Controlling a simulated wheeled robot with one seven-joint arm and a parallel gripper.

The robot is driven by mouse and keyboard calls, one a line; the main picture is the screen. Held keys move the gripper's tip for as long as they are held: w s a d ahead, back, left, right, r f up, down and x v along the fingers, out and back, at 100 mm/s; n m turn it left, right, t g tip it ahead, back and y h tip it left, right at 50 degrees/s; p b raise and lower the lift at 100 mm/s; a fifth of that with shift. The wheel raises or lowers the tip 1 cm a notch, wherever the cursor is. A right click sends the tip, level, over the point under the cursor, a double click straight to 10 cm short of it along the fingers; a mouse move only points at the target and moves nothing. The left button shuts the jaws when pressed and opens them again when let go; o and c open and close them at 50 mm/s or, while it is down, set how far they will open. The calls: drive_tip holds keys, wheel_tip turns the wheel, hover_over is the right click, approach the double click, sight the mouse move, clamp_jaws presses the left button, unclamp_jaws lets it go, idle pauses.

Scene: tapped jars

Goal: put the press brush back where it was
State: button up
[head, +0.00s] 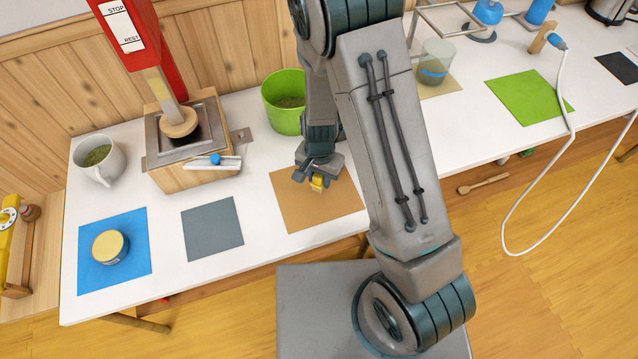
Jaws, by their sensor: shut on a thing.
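My gripper (318,172) points down over the tan mat (300,212) on the white table. It is shut on a small yellow thing (317,183), which seems to be the press brush. Most of it is hidden by the gripper, and I cannot tell whether it touches the mat. The press (174,130) stands to the left, with a red column, a round wooden plunger and a wooden box base. A pale strip with a blue knob (215,160) sits at the front of its base.
A green pot (284,101) stands behind my gripper, close to my arm. A white mug (99,160) is left of the press. A jar (109,247) stands on the blue mat (138,262). The grey mat (212,228) is bare. A clear cup (436,62) stands right of my arm.

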sight(319, 185)
drive_tip(key=shift+a+f, duration=0.1)
drive_tip(key=shift+f, duration=1.95)
drive_tip(key=shift+b, duration=0.3)
drive_tip(key=o, duration=0.9)
drive_tip(key=shift+f, duration=0.1)
wheel_tip(319, 185, up, 13)
drive_tip(key=shift+f+p, duration=0.1)
drive_tip(key=shift+p, duration=0.85)
drive_tip(key=shift+s+d+r+n+t, duration=0.4)
drive_tip(key=shift+s+d+r+n, duration=0.55)
drive_tip(key=shift+s+d+r, duration=1.85)
drive_tip(key=shift+s+d+r+n+t, duration=0.4)
drive_tip(key=shift+s+d+r+n, duration=0.7)
drive_tip(key=shift+r, duration=3.15)
drive_tip(key=shift+s+d+r+n+t, duration=0.4)
drive_tip(key=shift+s+d+r+n, duration=0.45)
drive_tip(key=shift+s+d+r, duration=1.95)
